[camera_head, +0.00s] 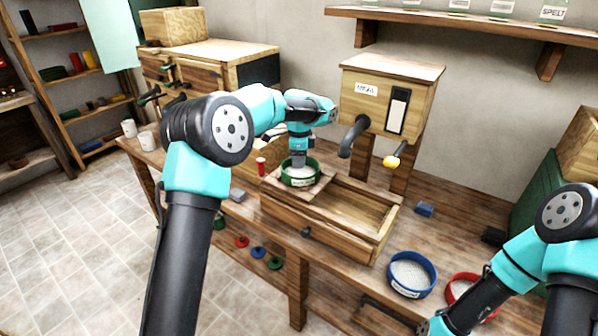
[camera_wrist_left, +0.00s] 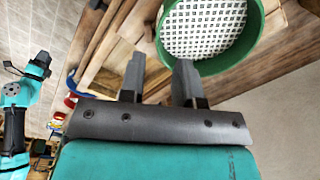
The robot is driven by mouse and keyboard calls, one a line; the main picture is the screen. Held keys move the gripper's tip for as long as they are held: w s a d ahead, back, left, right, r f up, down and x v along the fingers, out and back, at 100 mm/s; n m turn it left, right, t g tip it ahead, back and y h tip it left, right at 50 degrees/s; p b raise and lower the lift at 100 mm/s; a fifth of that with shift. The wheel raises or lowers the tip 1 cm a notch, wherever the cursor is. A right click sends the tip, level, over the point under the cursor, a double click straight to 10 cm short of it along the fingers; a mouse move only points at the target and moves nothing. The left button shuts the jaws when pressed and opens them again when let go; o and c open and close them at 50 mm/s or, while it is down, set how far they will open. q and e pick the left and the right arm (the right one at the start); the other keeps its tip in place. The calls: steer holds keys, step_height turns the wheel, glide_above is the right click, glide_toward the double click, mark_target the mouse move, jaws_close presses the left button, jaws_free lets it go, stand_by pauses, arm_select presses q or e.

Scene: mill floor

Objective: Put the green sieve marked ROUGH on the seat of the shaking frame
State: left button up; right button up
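The green sieve (camera_head: 288,178), with a white label too small to read, sits on a wooden board (camera_head: 318,189) across the open wooden box, which looks like the shaking frame's seat. The left wrist view shows the sieve's green rim (camera_wrist_left: 255,40) and white mesh. My left gripper (camera_head: 299,162) points down at the sieve. In the wrist view its two fingers (camera_wrist_left: 160,78) stand apart by the near rim, with wood between them; whether they touch the rim I cannot tell.
A blue sieve (camera_head: 431,272) and a red sieve (camera_head: 452,281) stand at the bench's right. A wooden hopper box (camera_head: 392,80) with a dark spout (camera_head: 352,135) rises behind the frame. A small blue block (camera_head: 424,209) and a red cylinder (camera_head: 261,166) lie nearby.

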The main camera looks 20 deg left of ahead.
arm_select(q)
steer(key=shift+r, duration=2.1)
